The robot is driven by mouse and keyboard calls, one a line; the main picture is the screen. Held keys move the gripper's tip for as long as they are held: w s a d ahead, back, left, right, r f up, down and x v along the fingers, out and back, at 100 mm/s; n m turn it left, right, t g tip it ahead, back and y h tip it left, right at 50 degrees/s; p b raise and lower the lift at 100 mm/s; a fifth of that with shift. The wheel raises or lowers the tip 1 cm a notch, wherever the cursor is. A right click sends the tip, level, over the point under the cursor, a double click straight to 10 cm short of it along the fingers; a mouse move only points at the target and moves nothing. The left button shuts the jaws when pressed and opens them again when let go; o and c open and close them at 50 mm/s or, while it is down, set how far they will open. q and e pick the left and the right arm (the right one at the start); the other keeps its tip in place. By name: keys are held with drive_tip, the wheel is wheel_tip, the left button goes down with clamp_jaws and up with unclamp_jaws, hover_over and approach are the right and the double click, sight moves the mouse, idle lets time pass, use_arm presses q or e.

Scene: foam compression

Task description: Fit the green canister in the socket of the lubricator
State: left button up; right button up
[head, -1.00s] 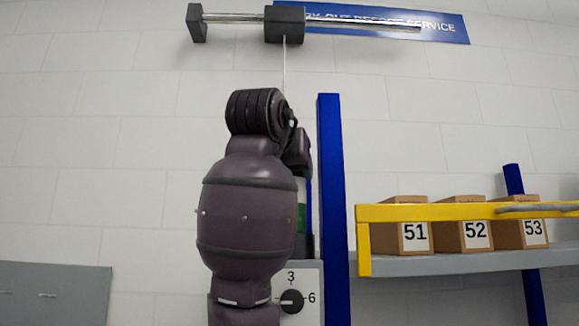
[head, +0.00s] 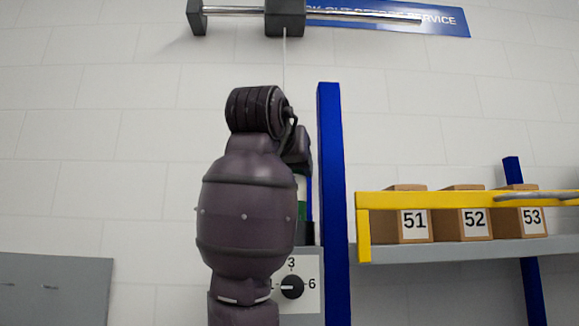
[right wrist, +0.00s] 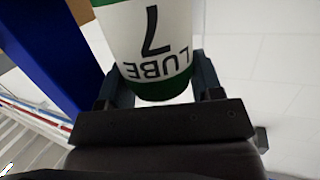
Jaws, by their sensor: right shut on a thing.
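The green canister (right wrist: 155,40) is white with green bands and reads "LUBE 7". In the right wrist view it sits between the fingers of my right gripper (right wrist: 160,88), which is shut on it. In the head view only a narrow strip of the canister (head: 302,208) shows beside my right arm, which hides most of the gripper. The lubricator (head: 308,300), a pale panel with a black dial marked 3 and 6, stands low behind the arm. A dark part shows just under the canister strip; whether they touch is hidden. My left gripper is not in view.
A blue post (head: 331,190) stands close right of the canister. Further right, a grey shelf (head: 450,249) with a yellow rail (head: 363,228) holds boxes 51, 52 and 53. A rod with a dark block (head: 285,17) is high on the wall. Open wall lies to the left.

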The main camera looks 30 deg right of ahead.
drive_tip(key=shift+f+b, duration=0.75)
drive_tip(key=shift+f, duration=0.35)
drive_tip(key=o, duration=1.4)
drive_tip(key=b+v, duration=0.1)
drive_tip(key=v, duration=1)
drive_tip(key=shift+w, duration=0.1)
